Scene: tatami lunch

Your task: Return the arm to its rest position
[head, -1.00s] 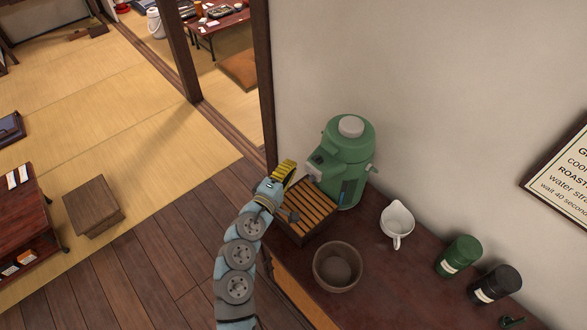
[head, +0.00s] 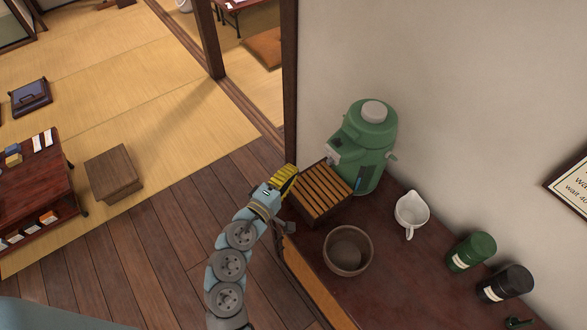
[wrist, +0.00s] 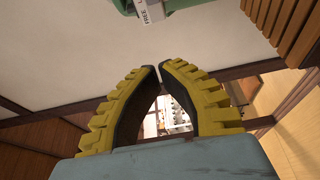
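My arm with its gripper (head: 284,180) is left of the slatted wooden tray stand (head: 324,193) in the head view, by the counter's left edge. In the wrist view, the two yellow ridged fingers (wrist: 159,68) curve in and their tips nearly meet. Nothing is held between them; a narrow gap shows a distant room. I cannot tell from these frames whether the gripper touches the slatted stand.
A green dispenser (head: 365,145) stands behind the slatted stand. A brown bowl (head: 348,250), white pitcher (head: 411,213), green canister (head: 471,251) and black canister (head: 505,284) are on the dark counter (head: 395,275). The wooden floor (head: 150,240) left of the arm is clear.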

